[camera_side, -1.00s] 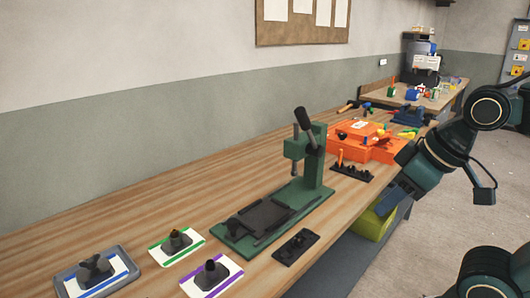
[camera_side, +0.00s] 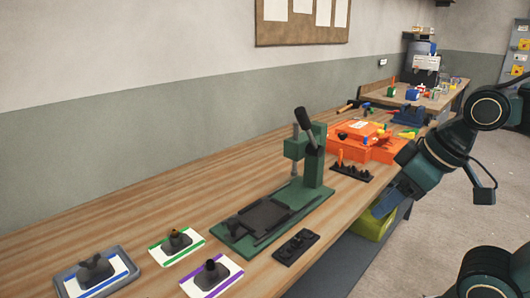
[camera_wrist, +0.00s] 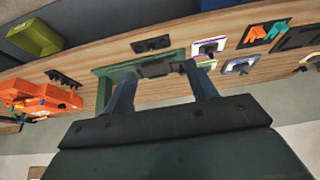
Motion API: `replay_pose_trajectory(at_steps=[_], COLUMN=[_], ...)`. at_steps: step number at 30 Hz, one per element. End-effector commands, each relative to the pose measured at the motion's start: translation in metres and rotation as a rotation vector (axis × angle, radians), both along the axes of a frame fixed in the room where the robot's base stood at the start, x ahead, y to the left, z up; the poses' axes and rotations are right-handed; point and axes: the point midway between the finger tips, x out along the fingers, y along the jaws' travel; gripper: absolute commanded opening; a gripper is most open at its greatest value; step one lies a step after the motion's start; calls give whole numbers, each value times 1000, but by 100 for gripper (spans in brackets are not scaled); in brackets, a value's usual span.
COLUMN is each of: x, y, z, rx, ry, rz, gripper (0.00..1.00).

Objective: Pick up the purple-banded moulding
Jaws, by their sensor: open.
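The purple-banded moulding (camera_side: 211,272) is a white plate with purple stripes and a dark raised lump, lying on the bench at the front left of the side view. It also shows in the wrist view (camera_wrist: 208,47), just above the right fingertip in the picture. A green-banded moulding (camera_side: 177,241) lies behind it, and a blue-banded moulding (camera_side: 95,272) sits in a grey tray to the left. My gripper (camera_wrist: 160,72) is open and empty, its fingers spread. In the side view my gripper (camera_side: 386,205) hangs off the bench's front edge, well right of the mouldings.
A green press (camera_side: 312,170) with an upright lever stands mid-bench, between my gripper and the mouldings. A dark holed block (camera_side: 296,246) lies before it. An orange case (camera_side: 362,145) and a dark rack (camera_side: 351,173) stand farther right. Bare wood lies behind the press.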

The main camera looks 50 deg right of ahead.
Motion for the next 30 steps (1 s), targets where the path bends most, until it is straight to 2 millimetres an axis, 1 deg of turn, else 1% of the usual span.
replay_pose_trajectory(at_steps=[8, 14, 17, 20, 24, 30], x=[1, 12, 23, 39, 66, 106], y=[0, 3, 6, 10, 18, 32], z=[1, 6, 12, 18, 25, 30], rx=[2, 32, 63, 100, 157, 230], ry=[1, 20, 40, 66, 106, 165], rz=[-4, -47, -96, -161, -271, -435], gripper=[57, 57, 57, 57, 57, 57])
